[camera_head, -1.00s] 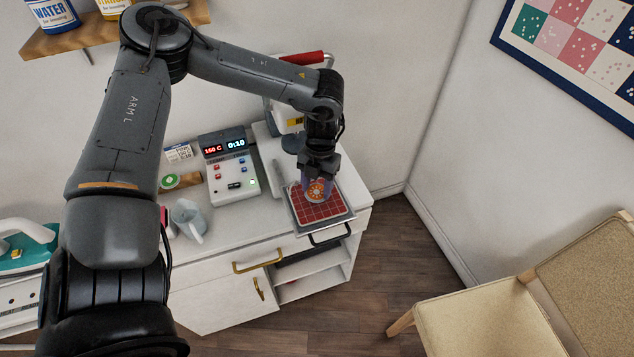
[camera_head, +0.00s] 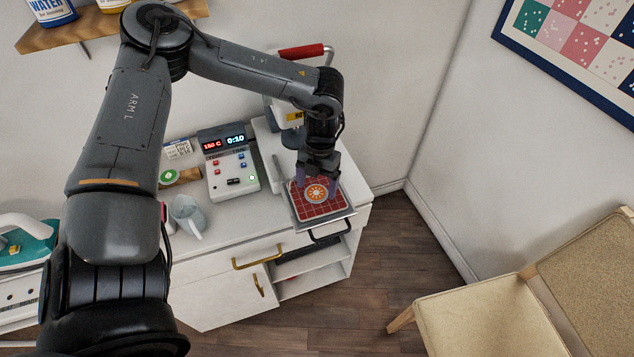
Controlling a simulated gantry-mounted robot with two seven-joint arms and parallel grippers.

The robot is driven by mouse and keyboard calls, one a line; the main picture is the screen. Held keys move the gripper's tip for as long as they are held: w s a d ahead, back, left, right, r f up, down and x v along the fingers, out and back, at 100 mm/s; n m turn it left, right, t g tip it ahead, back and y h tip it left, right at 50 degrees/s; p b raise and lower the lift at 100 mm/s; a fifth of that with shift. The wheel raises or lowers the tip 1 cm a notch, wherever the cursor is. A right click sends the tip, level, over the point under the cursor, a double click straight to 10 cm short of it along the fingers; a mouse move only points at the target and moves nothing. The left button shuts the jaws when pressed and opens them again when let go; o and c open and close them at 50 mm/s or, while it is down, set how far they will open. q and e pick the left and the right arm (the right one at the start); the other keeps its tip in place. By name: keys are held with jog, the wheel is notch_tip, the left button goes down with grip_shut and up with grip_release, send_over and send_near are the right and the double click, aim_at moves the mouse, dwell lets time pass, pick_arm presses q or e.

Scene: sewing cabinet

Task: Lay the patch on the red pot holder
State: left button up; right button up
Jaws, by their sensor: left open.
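The red checked pot holder (camera_head: 325,211) lies on a grey tray-like plate (camera_head: 325,226) at the right end of the white cabinet. The round orange and white patch (camera_head: 316,194) lies on the pot holder, near its middle. My left gripper (camera_head: 317,186) points down right above the patch. Its fingers are open, one on each side of the patch, and whether they touch it is hard to tell. My right gripper is not in view.
A control box (camera_head: 231,171) with lit displays stands left of the pot holder. A grey jug (camera_head: 188,215) is further left. A press with a red handle (camera_head: 301,53) stands behind my arm. A chair (camera_head: 490,315) stands at the lower right.

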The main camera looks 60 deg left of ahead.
pick_arm(q)
notch_tip(320, 180, up, 11)
jog(key=w+a+p, duration=0.1)
jog(key=p, duration=0.1)
jog(key=shift+w+f, duration=0.15)
dwell(0.6)
